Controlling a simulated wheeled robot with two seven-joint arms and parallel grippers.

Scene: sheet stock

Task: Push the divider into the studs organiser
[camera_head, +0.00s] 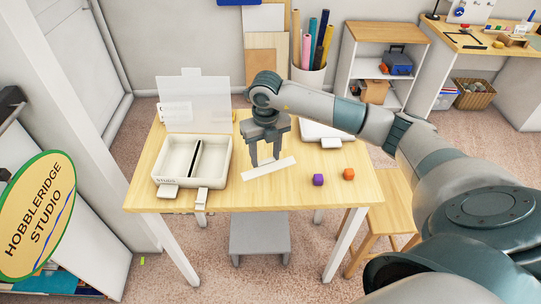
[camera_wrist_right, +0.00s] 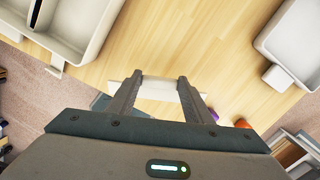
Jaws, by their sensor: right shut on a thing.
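The studs organiser (camera_head: 222,178) is an open white box on the left of the table, with a raised clear lid (camera_head: 198,95) and a dark upright strip or slot across its middle. Part of it shows at upper left in the right wrist view (camera_wrist_right: 108,28). The divider (camera_head: 280,167) is a flat white strip, to the right of the organiser and apart from it. My right gripper (camera_head: 265,163) points down and is shut on the divider, which also shows between the fingertips in the wrist view (camera_wrist_right: 160,88). I cannot tell whether the divider touches the table. My left gripper is out of view.
A second white box (camera_head: 330,139) stands behind to the right, partly hidden by my arm. The tabletop between organiser and gripper is clear.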

